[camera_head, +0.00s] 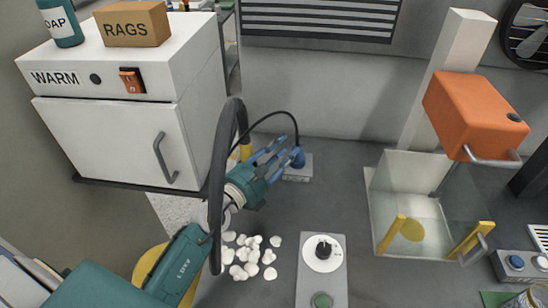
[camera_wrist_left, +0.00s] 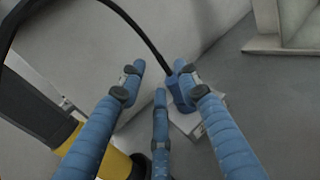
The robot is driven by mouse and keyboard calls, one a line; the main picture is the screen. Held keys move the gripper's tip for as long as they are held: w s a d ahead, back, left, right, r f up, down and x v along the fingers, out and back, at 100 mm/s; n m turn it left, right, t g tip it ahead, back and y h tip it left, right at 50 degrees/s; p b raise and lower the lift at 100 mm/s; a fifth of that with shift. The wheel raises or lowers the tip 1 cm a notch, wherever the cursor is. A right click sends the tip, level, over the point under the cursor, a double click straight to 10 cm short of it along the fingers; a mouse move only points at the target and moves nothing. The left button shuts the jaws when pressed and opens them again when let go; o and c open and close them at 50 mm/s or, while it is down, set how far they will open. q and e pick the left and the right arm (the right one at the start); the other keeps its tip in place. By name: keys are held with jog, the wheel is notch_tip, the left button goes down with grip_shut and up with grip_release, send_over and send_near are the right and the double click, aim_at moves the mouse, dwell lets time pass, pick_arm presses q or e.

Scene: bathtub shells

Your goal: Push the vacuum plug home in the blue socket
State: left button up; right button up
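The blue vacuum plug (camera_head: 298,157) stands on a pale grey socket box (camera_head: 300,175) on the counter near the back wall, with a black cable arching from its top. In the left wrist view the plug (camera_wrist_left: 184,90) is beside the right fingertip, above the box (camera_wrist_left: 187,122). Whether it touches that finger, and how deep it sits, I cannot tell; any blue socket opening is hidden. My left gripper (camera_head: 275,158), teal with blue fingers, is just left of the plug. Its fingers (camera_wrist_left: 160,82) are spread, with nothing clearly between them. My right gripper is not in view.
A thick dark hose (camera_head: 221,180) rises beside my left arm. White shells (camera_head: 245,257) lie near the wrist.

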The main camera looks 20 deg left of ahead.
pick_arm(q)
jog(key=shift+v, duration=2.3)
